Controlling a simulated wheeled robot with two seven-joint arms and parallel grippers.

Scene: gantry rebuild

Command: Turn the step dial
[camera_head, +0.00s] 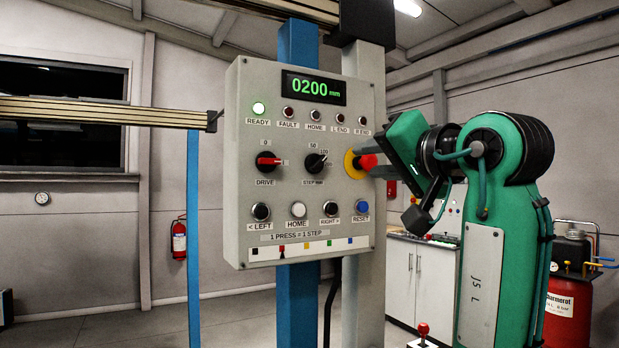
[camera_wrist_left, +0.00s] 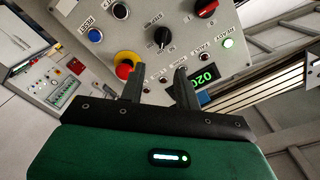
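The step dial (camera_head: 315,163) is a black knob on the grey control panel (camera_head: 240,215). Its white mark points up and right, towards the 100 label. It also shows in the left wrist view (camera_wrist_left: 162,37), beyond the fingers. My left gripper (camera_head: 381,172) is at the panel's right edge, near the red emergency button and apart from the dial. In the left wrist view its two dark fingers (camera_wrist_left: 159,84) stand apart with nothing between them. My right gripper is in neither view.
The red emergency button (camera_head: 366,162) on its yellow collar juts out right of the dial. The red drive knob (camera_head: 268,161) is to the left. Several push buttons, including blue reset (camera_head: 362,206), sit below. The display (camera_head: 313,88) reads 0200 mm; the green ready lamp (camera_head: 259,108) is lit.

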